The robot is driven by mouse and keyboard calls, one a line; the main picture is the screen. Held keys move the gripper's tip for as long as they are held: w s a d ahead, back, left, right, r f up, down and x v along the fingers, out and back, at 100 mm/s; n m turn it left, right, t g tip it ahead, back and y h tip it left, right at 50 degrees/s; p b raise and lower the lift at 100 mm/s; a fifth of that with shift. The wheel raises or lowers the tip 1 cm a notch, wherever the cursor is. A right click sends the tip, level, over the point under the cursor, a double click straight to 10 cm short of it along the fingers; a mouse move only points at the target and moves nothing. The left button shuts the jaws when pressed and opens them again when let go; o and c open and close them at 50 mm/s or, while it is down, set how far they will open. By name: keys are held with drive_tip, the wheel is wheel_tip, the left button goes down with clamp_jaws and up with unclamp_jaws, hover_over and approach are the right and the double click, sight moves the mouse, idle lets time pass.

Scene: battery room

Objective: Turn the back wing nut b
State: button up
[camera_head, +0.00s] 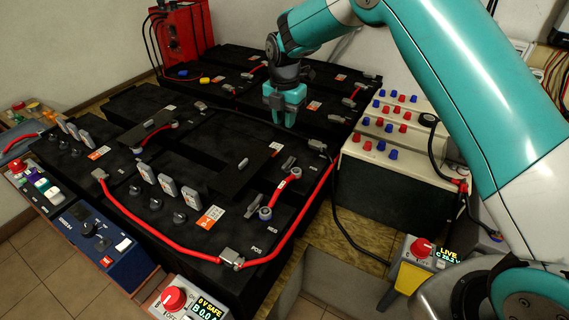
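My gripper (283,117) points down over the black batteries at the upper middle. Its teal fingers look a little apart, and I see nothing between them. The battery marked B-4 (240,222) lies in front, with a red cable (160,243) and grey terminal clamps along its edges. Small grey pieces that may be wing nuts show on the back part: one (288,163) right of centre and another (317,146) at the black cable's end. I cannot tell which is the back wing nut b. The surface directly behind my gripper is hidden.
A cream-topped box (397,172) with red and blue caps stands at the right. A red charger (184,33) stands at the back left. A blue meter (98,240) sits at the left edge. A black cable (341,225) hangs along the right side.

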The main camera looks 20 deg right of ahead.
sight(285, 166)
wheel_tip(285, 166, down, 16)
drive_tip(key=shift+f+p, duration=0.2)
drive_tip(key=shift+p, duration=0.75)
clamp_jaws()
